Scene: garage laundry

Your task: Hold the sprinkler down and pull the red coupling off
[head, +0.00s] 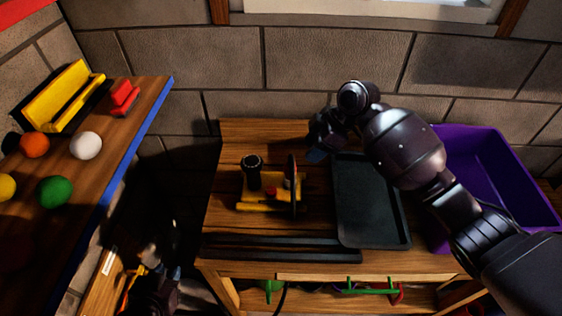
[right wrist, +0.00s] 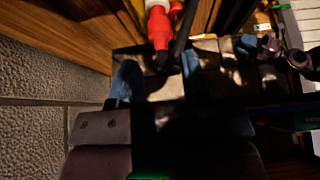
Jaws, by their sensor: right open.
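The sprinkler (head: 245,206), with a yellow base and a black upright knob, stands on the wooden bench. Small red parts show on it in the head view; the one near its middle (head: 271,192) may be the coupling. In the right wrist view a red piece (right wrist: 160,28) with a white part shows just beyond the fingertips, in line with the gap between them. My right gripper (head: 318,150) is open and empty, above the bench to the right of and behind the sprinkler. My left gripper (head: 160,278) is low at the left, away from the sprinkler, in shadow; its jaws are unclear.
A dark tray (head: 372,241) lies right of the sprinkler, and a purple bin (head: 535,190) stands further right. Black bars (head: 285,249) lie along the bench's front. A left shelf (head: 135,95) holds balls and a yellow box. The brick wall is close behind the bench.

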